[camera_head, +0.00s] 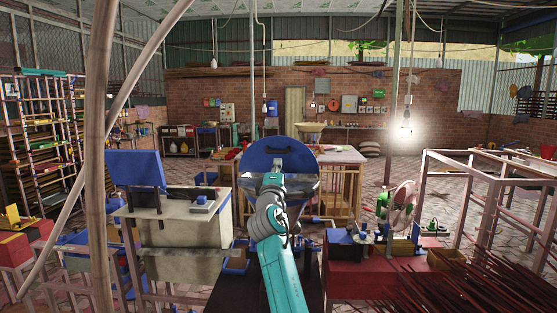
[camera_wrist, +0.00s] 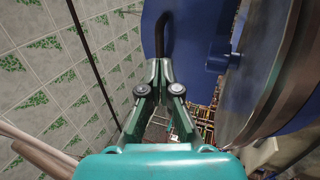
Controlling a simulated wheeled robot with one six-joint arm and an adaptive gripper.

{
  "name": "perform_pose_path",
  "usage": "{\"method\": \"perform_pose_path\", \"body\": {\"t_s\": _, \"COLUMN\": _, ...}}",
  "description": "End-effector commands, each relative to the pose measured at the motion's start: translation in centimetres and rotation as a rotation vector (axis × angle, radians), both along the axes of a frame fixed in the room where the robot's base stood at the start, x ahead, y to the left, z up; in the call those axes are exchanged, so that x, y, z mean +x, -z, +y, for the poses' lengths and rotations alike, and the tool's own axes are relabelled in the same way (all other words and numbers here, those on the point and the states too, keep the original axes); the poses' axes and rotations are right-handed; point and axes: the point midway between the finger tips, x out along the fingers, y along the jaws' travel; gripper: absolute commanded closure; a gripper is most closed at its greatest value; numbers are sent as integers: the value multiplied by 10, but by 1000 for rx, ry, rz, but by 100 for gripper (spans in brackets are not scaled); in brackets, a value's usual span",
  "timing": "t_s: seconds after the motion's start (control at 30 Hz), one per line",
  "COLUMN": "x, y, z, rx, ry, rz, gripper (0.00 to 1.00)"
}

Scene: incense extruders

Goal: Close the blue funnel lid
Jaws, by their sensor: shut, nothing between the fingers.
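The round blue funnel lid (camera_head: 265,152) stands raised and tilted above the metal funnel (camera_head: 309,184) in the middle of the head view. In the wrist view the blue lid (camera_wrist: 200,25) fills the upper middle, with a dark curved handle (camera_wrist: 163,28) at its left edge. The metal funnel (camera_wrist: 292,85) shows as a large curved rim on the right. My gripper (camera_head: 277,164) is in front of the lid and funnel, hiding part of both. In the wrist view my gripper (camera_wrist: 162,64) is shut and empty, with its tips close to the handle; I cannot tell whether they touch.
A pale machine with a second raised blue lid (camera_head: 134,169) stands left of the funnel. A red bench (camera_head: 375,275) with a pink fan (camera_head: 401,202) is on the right, near bundles of dark red sticks (camera_head: 450,288). Bamboo poles (camera_head: 98,130) cross the left foreground.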

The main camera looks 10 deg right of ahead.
Motion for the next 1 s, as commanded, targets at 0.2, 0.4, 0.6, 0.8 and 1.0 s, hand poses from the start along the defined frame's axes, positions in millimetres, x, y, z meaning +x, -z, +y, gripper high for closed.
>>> {"method": "perform_pose_path", "body": {"t_s": 0.2, "x": 25, "y": -10, "z": -8, "rx": 1, "ry": 1, "rz": 1, "gripper": 100}}
{"method": "perform_pose_path", "body": {"t_s": 0.4, "x": 35, "y": -14, "z": -10, "rx": 0, "ry": 0, "rz": 1, "gripper": 100}}
{"method": "perform_pose_path", "body": {"t_s": 0.6, "x": 36, "y": -14, "z": -11, "rx": 0, "ry": 0, "rz": 0, "gripper": 100}}
{"method": "perform_pose_path", "body": {"t_s": 0.8, "x": 36, "y": -14, "z": -11, "rx": 0, "ry": 0, "rz": 1, "gripper": 100}}
{"method": "perform_pose_path", "body": {"t_s": 1.0, "x": 37, "y": -17, "z": -11, "rx": 7, "ry": 0, "rz": 18, "gripper": 100}}
